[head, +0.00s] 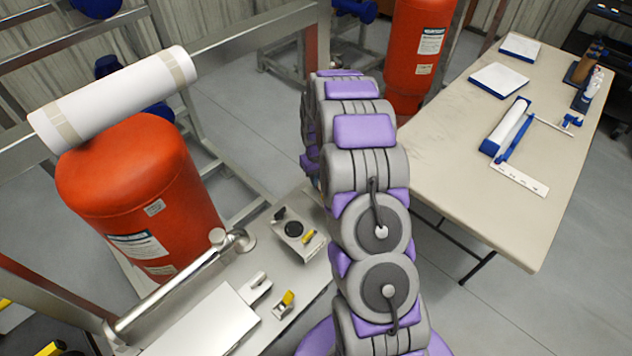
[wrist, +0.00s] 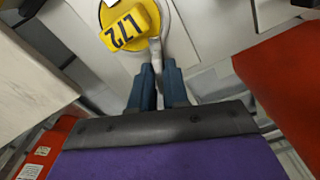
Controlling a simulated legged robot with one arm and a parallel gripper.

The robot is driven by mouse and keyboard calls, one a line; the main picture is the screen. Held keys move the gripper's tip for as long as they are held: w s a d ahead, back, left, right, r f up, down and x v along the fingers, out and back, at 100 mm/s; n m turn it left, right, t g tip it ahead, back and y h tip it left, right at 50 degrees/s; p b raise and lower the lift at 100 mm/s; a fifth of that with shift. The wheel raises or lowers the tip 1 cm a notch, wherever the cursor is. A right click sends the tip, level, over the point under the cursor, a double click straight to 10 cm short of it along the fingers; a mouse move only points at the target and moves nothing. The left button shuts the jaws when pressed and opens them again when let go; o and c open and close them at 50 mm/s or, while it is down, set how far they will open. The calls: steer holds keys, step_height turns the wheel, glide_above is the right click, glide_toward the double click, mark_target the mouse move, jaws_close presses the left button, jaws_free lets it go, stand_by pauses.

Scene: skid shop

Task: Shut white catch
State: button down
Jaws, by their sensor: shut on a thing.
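In the wrist view my gripper (wrist: 158,72) has its two dark blue fingers close together around the end of a narrow pale lever, which looks like the white catch (wrist: 155,48). The catch lies just below a yellow piece (wrist: 130,25) with black digits, in front of a pale round base. The fingertips cover the catch's lower end. In the head view my arm hides my gripper, and I cannot make out the catch there.
An orange tank (head: 130,190) with a white roll (head: 115,98) on top stands at left. Another orange tank (head: 415,55) stands behind my arm. A beige table (head: 450,150) is at right. A bench (head: 300,270) holds small fittings. Grey floor shows between them.

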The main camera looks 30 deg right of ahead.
steer(key=shift+s+n, duration=0.15)
steer(key=shift+n, duration=1.55)
steer(key=c, duration=1.6)
jaws_free()
steer(key=shift+n+p, duration=0.3)
steer(key=shift+n, duration=0.1)
steer(key=o, duration=0.4)
steer(key=shift+r+p, duration=0.9)
steer(key=shift+r, duration=2.65)
